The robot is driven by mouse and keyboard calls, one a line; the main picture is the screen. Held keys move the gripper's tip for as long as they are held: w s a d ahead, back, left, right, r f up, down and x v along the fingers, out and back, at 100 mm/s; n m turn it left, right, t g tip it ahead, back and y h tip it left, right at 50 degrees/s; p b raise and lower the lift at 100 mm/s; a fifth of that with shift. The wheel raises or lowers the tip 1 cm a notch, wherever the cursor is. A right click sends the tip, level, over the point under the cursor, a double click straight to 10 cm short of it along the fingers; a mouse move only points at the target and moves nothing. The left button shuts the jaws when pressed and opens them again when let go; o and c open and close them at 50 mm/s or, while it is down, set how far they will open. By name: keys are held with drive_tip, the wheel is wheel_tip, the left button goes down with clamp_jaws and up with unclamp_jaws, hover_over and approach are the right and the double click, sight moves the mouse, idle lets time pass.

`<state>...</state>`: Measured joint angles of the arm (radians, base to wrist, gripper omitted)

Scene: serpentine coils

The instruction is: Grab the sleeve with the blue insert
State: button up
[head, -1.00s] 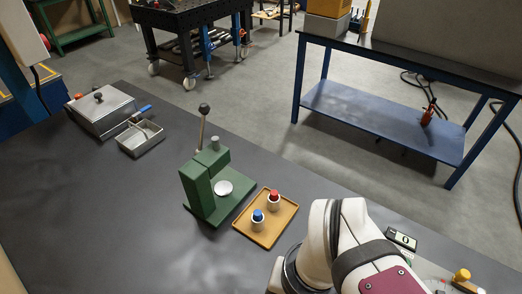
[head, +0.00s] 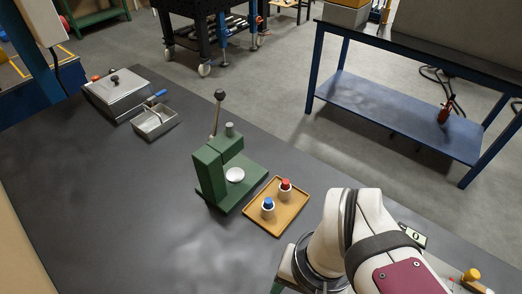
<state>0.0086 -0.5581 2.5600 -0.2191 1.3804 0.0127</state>
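The sleeve with the blue insert (head: 268,211) stands upright on the left part of a tan tray (head: 293,222).
A green press with a lever (head: 217,175) stands directly left of the tray. A grey lidded box (head: 115,95) and a small open metal bin (head: 155,122) are at the back left. The front left table is clear.

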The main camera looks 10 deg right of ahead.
drive_tip(key=shift+o, duration=1.4)
drive_tip(key=d+f+n+g+h, duration=0.3)
drive_tip(key=d+n+h, duration=0.1)
drive_tip(key=n, duration=0.2)
drive_tip(key=n+t+h, duration=0.5)
drive_tip(key=n+t, duration=0.9)
drive_tip(key=n, duration=1.5)
approach(266, 205)
drive_tip(key=x, duration=1.1)
drive_tip(key=shift+d+r, duration=0.1)
